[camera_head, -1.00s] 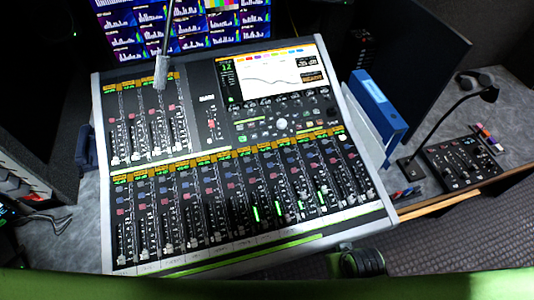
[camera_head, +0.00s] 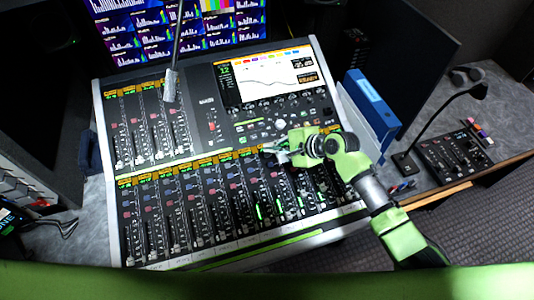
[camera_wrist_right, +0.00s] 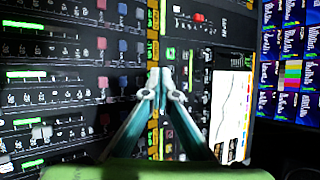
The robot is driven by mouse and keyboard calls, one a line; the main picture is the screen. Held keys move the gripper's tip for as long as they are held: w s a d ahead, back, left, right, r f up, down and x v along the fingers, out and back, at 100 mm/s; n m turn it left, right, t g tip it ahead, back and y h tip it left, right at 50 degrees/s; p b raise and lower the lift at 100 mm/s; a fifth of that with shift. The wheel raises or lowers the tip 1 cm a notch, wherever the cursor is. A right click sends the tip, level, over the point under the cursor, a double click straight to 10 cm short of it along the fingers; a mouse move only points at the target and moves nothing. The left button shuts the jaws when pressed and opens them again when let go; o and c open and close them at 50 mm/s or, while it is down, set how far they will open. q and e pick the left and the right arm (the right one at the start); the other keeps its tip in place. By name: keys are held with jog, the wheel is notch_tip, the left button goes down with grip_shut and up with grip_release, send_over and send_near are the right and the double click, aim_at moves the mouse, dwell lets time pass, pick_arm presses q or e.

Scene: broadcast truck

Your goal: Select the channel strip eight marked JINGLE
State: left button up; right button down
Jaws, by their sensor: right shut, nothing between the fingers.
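The mixing console (camera_head: 330,92) fills the middle of the head view, with a lower bank of several channel strips (camera_head: 225,195) and a shorter upper left bank. My right gripper (camera_head: 270,152) is shut and empty over the right half of the lower bank, near the strips' upper ends and their orange label row. The right wrist view shows its closed fingertips (camera_wrist_right: 160,72) over the console, by the orange label column (camera_wrist_right: 153,45). Red and blue strip buttons (camera_wrist_right: 122,48) lie beside the fingers. I cannot read JINGLE on any label. My left gripper is out of view.
The console screen (camera_head: 270,76) is behind the gripper. A thin microphone (camera_head: 171,85) hangs over the upper bank. A blue binder (camera_head: 370,102) stands to the right, near a gooseneck panel (camera_head: 450,160). Monitors (camera_head: 180,25) stand at the back.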

jog(key=shift+w+a+r+m, duration=0.1)
jog(key=shift+w+r+m, duration=0.35)
jog(key=shift+w, duration=0.15)
jog(key=shift+w+a+r+m, duration=0.1)
jog(key=shift+w+r+m, duration=0.3)
jog(key=shift+w, duration=0.2)
jog(key=shift+d+f, duration=0.1)
jog(key=shift+f, duration=0.05)
jog(key=b, duration=0.9)
send_over(269, 159)
notch_tip(269, 159, down, 7)
jog(key=shift+s+f, duration=0.15)
jog(key=shift+f, duration=0.05)
jog(key=shift+f+b, duration=0.35)
jog(key=shift+f, duration=0.15)
jog(key=shift+f, duration=0.15)
jog(key=shift+f, duration=0.3)
